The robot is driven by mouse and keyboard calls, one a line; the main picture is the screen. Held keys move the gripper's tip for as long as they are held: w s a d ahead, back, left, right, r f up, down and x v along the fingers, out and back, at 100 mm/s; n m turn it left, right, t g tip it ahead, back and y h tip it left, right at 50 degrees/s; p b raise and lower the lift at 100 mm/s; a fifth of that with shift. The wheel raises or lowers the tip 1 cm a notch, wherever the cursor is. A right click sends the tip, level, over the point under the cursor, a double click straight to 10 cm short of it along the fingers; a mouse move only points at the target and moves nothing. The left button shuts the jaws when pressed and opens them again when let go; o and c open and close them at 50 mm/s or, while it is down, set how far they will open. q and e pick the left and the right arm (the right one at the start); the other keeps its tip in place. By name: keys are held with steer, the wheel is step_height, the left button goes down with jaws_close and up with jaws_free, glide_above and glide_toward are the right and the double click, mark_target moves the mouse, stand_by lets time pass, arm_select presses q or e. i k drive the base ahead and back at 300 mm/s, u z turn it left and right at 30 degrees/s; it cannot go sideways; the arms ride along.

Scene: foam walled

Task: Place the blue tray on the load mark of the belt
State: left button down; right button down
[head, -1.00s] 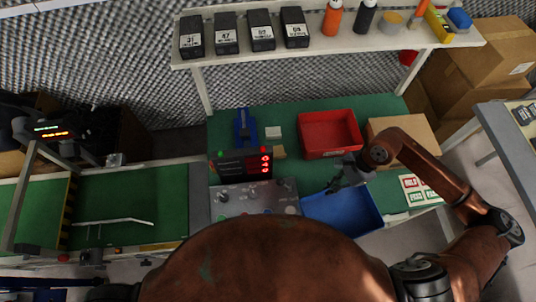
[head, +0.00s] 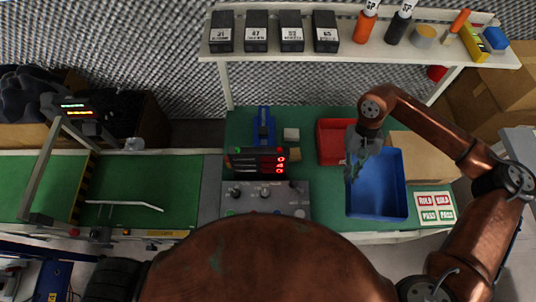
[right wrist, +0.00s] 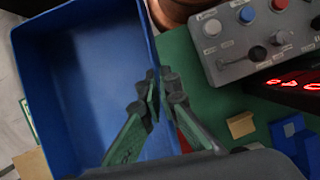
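The blue tray (head: 378,205) is empty and appears raised over the right side of the green bench in the head view. My right gripper (head: 357,165) is at its left wall. In the right wrist view, the fingers (right wrist: 160,95) sit on either side of the wall of the tray (right wrist: 75,85) and look shut on it. The green belt (head: 155,180) runs along the left, with a thin pale angled bar (head: 125,204) over it. I cannot make out a clear load mark. My left gripper is not in view.
A grey control box (head: 265,198) and a red-digit display (head: 256,161) stand between tray and belt. A cardboard box (head: 425,155) is to the right. A shelf (head: 350,55) with black boxes and bottles spans the back.

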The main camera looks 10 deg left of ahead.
mark_target(175, 179)
steer(key=z, duration=0.6)
steer(key=k, duration=1.55)
steer(key=u, duration=1.95)
steer(key=i, duration=1)
steer(key=z, duration=0.05)
